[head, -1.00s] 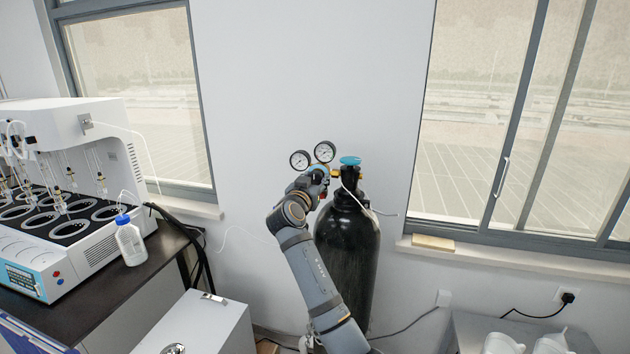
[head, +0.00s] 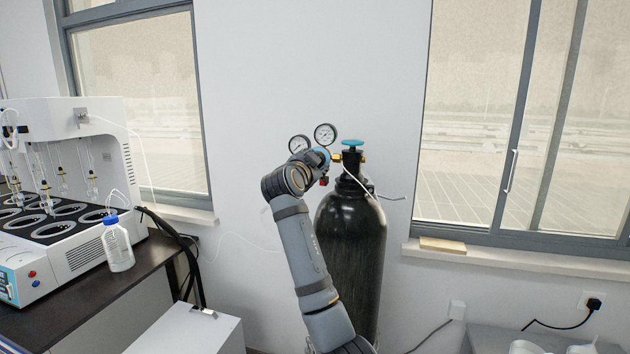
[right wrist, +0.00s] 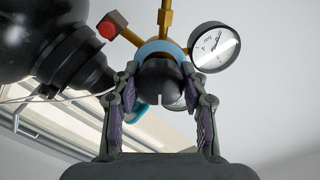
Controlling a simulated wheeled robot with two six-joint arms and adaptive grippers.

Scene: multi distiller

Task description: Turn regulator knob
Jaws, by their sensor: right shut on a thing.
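The black regulator knob (right wrist: 158,86) shows in the right wrist view, in front of the regulator's blue ring (right wrist: 160,50). My right gripper (right wrist: 160,78) is shut on the knob, with one finger on each side. In the head view, my right gripper (head: 318,158) is at the regulator, and my arm hides the knob there. The regulator has two round white gauges; one (head: 325,134) stands upper right and the other (head: 299,144) lower left. The black gas cylinder (head: 355,235) stands upright with a blue valve wheel (head: 352,143) on top. My left gripper is not in view.
The white distiller (head: 75,235) and a blue-capped bottle (head: 118,246) stand on a dark bench at the left. A white cabinet (head: 190,330) is at the lower left. A thin white tube (head: 390,197) sticks out beside the cylinder. Bare wall lies behind the regulator.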

